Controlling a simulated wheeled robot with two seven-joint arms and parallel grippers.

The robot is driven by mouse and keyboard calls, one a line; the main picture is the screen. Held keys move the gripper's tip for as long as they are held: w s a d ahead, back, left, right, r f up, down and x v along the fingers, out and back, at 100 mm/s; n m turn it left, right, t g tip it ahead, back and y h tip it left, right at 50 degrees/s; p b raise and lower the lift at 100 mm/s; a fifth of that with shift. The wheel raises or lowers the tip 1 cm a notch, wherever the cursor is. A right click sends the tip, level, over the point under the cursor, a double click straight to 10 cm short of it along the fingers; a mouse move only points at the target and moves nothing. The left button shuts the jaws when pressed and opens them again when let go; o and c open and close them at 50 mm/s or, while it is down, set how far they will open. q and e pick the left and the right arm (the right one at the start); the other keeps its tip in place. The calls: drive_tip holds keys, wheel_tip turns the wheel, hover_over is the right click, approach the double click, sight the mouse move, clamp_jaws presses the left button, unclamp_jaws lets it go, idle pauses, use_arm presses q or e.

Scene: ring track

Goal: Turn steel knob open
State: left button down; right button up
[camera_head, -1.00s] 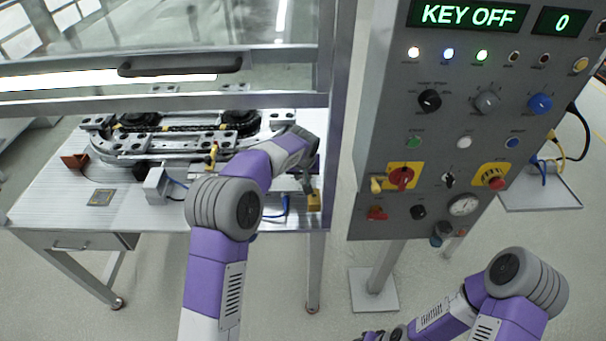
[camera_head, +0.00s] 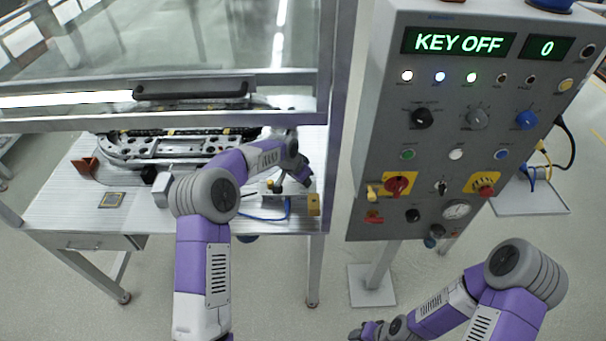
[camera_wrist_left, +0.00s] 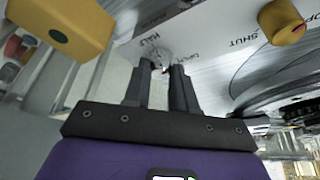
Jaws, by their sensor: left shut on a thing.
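The steel knob (camera_wrist_left: 163,64) shows only as a small grey piece between my left fingertips in the left wrist view, on a pale plate (camera_wrist_left: 215,45) with printed labels. My left gripper (camera_wrist_left: 164,69) is shut on it; the fingers hide most of it, so its turn angle cannot be told. In the head view my left gripper (camera_head: 299,175) is at the right end of the table, and the steel knob cannot be made out there. My right gripper (camera_head: 357,332) is low at the bottom edge, far from the knob; its jaws are too small to judge.
A brass knob (camera_wrist_left: 281,22) stands on the plate near the words OPEN and SHUT. A yellow block (camera_wrist_left: 62,28) is close on the left of the wrist view. The grey control panel (camera_head: 385,140), its display reading KEY OFF, stands right of the table (camera_head: 60,205).

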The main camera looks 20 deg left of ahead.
use_arm(q)
drive_tip(key=m+h+p, duration=0.1)
drive_tip(key=m, duration=0.1)
drive_tip(key=shift+a+m+g, duration=0.1)
drive_tip(key=shift+m+g, duration=0.2)
drive_tip(key=shift+m, duration=0.1)
drive_tip(key=m+p, duration=0.1)
drive_tip(key=m, duration=0.1)
drive_tip(key=shift+w+m+g+h, duration=0.15)
drive_tip(key=shift+m+g+h, duration=0.25)
drive_tip(key=m+g+p, duration=0.1)
drive_tip(key=m, duration=0.2)
drive_tip(key=m+g, duration=0.1)
drive_tip(key=m, duration=0.2)
drive_tip(key=shift+w+h+p, duration=0.1)
drive_tip(key=shift+h+p, duration=0.2)
drive_tip(key=shift+p, duration=0.05)
drive_tip(key=shift+m, duration=0.3)
drive_tip(key=c, duration=0.9)
unclamp_jaws()
drive_tip(key=shift+p+v, duration=0.9)
drive_tip(key=shift+v, duration=2.9)
